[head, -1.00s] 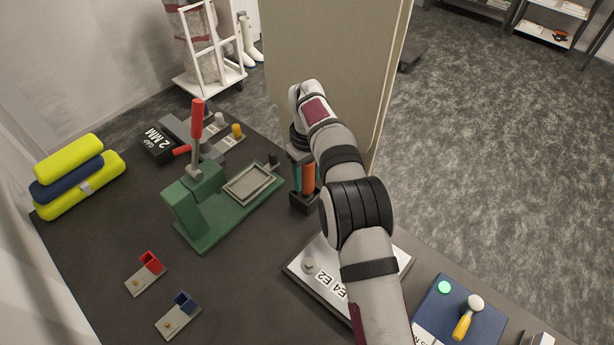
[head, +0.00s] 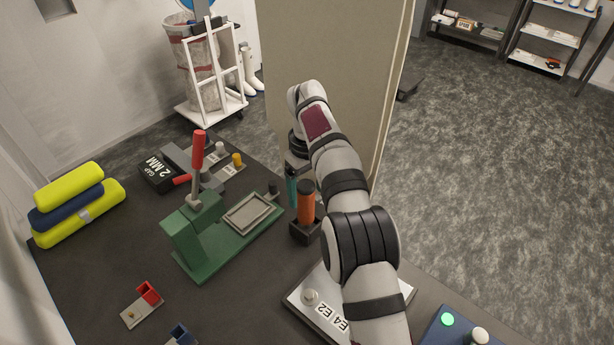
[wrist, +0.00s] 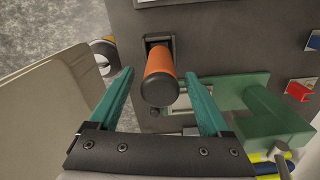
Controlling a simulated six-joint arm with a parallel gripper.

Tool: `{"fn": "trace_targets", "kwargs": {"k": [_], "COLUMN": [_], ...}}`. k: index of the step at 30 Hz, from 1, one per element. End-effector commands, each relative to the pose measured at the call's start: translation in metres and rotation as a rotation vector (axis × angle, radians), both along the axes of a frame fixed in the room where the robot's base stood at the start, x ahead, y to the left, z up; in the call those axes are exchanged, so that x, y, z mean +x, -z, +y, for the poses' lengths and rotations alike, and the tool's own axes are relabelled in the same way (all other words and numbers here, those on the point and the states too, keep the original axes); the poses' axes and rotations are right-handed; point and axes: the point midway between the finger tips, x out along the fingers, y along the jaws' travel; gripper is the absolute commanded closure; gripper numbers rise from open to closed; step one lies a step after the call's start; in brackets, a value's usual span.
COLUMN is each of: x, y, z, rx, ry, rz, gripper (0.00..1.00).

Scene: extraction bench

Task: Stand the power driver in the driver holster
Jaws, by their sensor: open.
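The power driver (head: 305,204), orange with a dark end cap, stands upright in the black driver holster (head: 302,236) on the bench. In the wrist view the driver (wrist: 160,70) points its dark end toward the camera, with the holster (wrist: 151,42) around its far end. My gripper (wrist: 159,74) is open, its teal fingers on either side of the driver's handle in that picture, with gaps on both sides. In the head view one teal finger of my gripper (head: 292,186) shows behind and left of the driver; the rest is hidden by the arm and driver.
A green press (head: 195,240) with a red lever and a grey tray (head: 252,213) stands left of the holster. A white labelled plate (head: 318,305) lies in front. A beige panel (head: 335,70) rises behind my arm. Small red (head: 149,293) and blue (head: 180,335) holders are at front left.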

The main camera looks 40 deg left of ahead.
Motion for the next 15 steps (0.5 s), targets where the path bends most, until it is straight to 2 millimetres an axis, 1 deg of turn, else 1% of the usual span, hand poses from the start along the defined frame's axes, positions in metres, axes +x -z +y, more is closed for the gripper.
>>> {"fn": "trace_targets", "kwargs": {"k": [1,3,6,9,15], "x": [0.001,0.001,0.001,0.0,0.0], "y": [-0.013,-0.03,-0.043,-0.053,-0.058], "z": [0.001,0.001,0.0,0.0,-0.001], "rx": [0.003,0.003,-0.002,0.0,0.0], "ry": [0.0,0.001,-0.001,0.0,0.002], "rz": [-0.003,-0.003,-0.003,-0.001,0.0], "gripper": [0.19,0.19,0.19,0.19,0.19]}}
